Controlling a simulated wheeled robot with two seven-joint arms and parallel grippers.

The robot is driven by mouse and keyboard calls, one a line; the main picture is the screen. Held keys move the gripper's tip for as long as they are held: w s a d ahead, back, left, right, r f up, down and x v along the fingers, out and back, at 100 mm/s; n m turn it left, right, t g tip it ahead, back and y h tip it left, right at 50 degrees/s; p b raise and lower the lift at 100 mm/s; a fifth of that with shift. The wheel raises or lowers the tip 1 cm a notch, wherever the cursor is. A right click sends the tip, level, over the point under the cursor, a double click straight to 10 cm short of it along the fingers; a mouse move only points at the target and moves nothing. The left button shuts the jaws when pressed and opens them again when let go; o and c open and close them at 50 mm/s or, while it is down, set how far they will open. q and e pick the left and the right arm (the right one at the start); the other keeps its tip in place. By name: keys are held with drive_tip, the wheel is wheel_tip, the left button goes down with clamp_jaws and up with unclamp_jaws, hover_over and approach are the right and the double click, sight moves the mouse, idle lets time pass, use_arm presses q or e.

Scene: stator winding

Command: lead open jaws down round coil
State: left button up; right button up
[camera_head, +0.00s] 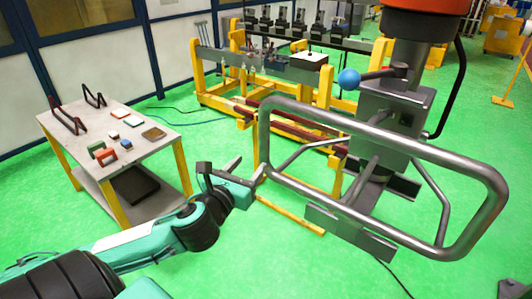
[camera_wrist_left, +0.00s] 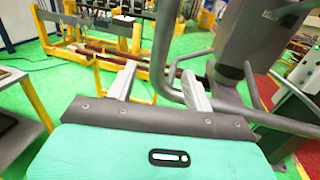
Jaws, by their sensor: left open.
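I cannot surely tell which thing is the coil. Long dark red bars (camera_head: 300,126) lie low on the yellow stand (camera_head: 213,82); they also show in the left wrist view (camera_wrist_left: 105,53). My left gripper (camera_head: 248,168) is open, its two fingers apart and seemingly empty. In the left wrist view my left gripper (camera_wrist_left: 157,75) points toward the stand, which is well beyond the fingertips. A grey tube frame (camera_head: 370,130) stands right beside the fingers. In the left wrist view the tube (camera_wrist_left: 162,45) appears between the fingers; contact cannot be told. My right gripper is out of view.
The tube frame belongs to a hanging device with a blue ball (camera_head: 349,79), close on the right. A pale table (camera_head: 160,150) with small blocks and dark frames stands at left.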

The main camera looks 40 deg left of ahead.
sight(261, 149)
use_arm(q)
drive_tip(key=shift+w+a+f+b, duration=0.15)
drive_tip(key=shift+w+f+b, duration=0.05)
drive_tip(key=shift+w+b, duration=0.85)
drive_tip(key=shift+w+a+b, duration=0.15)
drive_tip(key=shift+w+b, duration=0.25)
drive_tip(key=shift+b, duration=0.45)
drive_tip(key=w+p, duration=0.1)
drive_tip(key=w, duration=0.1)
drive_tip(key=w+p, duration=0.1)
drive_tip(key=w, duration=0.1)
drive_tip(key=w+a+p, duration=0.1)
drive_tip(key=w, duration=0.2)
drive_tip(key=shift+r, duration=0.35)
drive_tip(key=shift+w+a+f, duration=0.1)
drive_tip(key=shift+w+f, duration=0.05)
drive_tip(key=shift+w, duration=0.5)
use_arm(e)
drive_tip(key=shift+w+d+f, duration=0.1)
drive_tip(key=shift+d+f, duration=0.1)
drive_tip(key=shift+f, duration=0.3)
use_arm(q)
drive_tip(key=shift+c, duration=0.2)
drive_tip(key=c, duration=1.1)
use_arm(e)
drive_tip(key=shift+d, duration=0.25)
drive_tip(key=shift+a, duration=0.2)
